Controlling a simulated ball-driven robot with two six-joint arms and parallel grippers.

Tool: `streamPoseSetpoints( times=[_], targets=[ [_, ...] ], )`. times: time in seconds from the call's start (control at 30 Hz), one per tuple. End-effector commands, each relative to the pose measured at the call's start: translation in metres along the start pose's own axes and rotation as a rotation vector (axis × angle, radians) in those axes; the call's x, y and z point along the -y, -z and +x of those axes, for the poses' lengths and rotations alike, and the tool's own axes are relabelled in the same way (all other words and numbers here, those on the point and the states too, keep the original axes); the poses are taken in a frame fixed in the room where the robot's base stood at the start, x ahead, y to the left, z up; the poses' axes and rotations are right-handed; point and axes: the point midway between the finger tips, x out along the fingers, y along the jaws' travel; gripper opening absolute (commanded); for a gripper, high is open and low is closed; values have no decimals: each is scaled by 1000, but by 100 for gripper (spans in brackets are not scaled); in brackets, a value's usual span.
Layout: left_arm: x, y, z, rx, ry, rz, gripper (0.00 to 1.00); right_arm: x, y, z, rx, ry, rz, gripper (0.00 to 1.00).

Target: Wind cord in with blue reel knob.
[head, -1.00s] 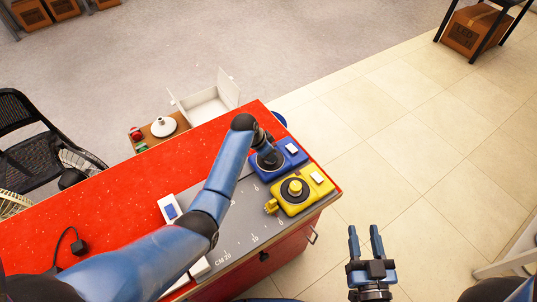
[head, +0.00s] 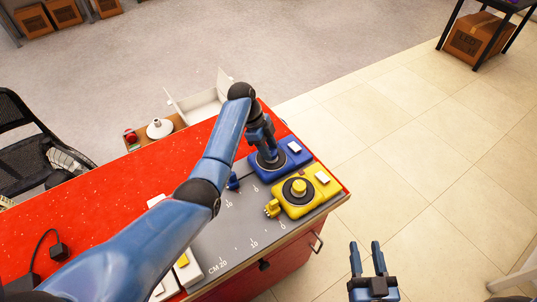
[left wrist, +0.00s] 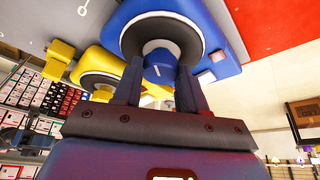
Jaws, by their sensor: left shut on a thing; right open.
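The blue reel (head: 293,153) sits on the grey mat (head: 217,251) at the far right end of the red table. Its blue knob (left wrist: 158,68) shows in the left wrist view, on a dark disc. My left gripper (left wrist: 160,88) is shut on the knob, one finger on each side; in the head view my left gripper (head: 268,153) hides the knob. A small blue piece (head: 233,182) lies at the reel's left side. The yellow reel (head: 302,196) with its yellow knob (head: 298,188) stands nearer, untouched. My right gripper (head: 367,258) is open and empty, off the table over the floor.
White boxes (head: 187,268) lie at the mat's left edge, partly behind my left arm. A black plug with cable (head: 58,250) lies on the red tabletop (head: 105,200). An open white box (head: 198,108) stands beyond the table.

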Motion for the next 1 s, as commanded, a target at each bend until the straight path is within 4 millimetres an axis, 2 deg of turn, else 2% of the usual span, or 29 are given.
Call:
streamPoseSetpoints(
  times=[0.03, 0.5, 1.0],
  targets=[
    [2, -2, 5, 1, -16, 43, 11, 0, -14, 0, 0, 0, 0, 43],
    [6, -1, 5, 3, -186, 454, 11, 0, -74, 2, 0, 0, 0, 43],
    [8, 3, 4, 2, -348, 835, 11, 0, -113, 2, 0, 0, 0, 43]
  ],
)
